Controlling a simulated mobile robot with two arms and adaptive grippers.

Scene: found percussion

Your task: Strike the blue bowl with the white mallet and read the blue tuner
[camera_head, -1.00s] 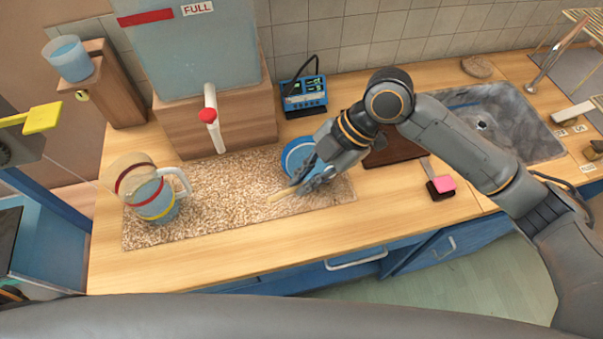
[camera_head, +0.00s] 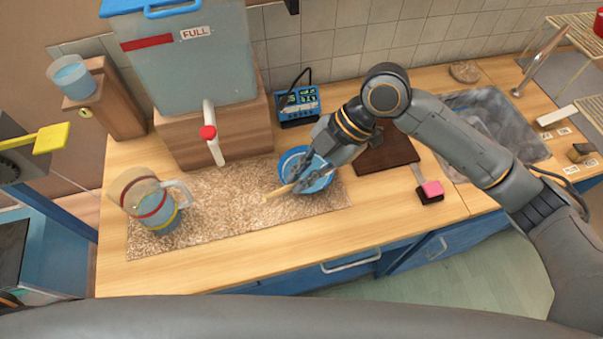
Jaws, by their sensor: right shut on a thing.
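The blue bowl (camera_head: 322,184) sits on the beige speckled mat, partly hidden behind my right gripper. My right gripper (camera_head: 300,181) is over the bowl and shut on a pale wooden stick (camera_head: 278,192), which seems to be the mallet. One end of the stick points left past the bowl's rim; its other end is hidden. I cannot tell whether the mallet touches the bowl. The blue tuner (camera_head: 299,104) stands behind the bowl with its dark screen lit, its digits too small to read. My left gripper is not in view.
A measuring jug (camera_head: 153,208) stands on the mat (camera_head: 225,208) at left. A brown board (camera_head: 390,152), a pink-topped block (camera_head: 431,190) and a sink (camera_head: 500,130) lie to the right.

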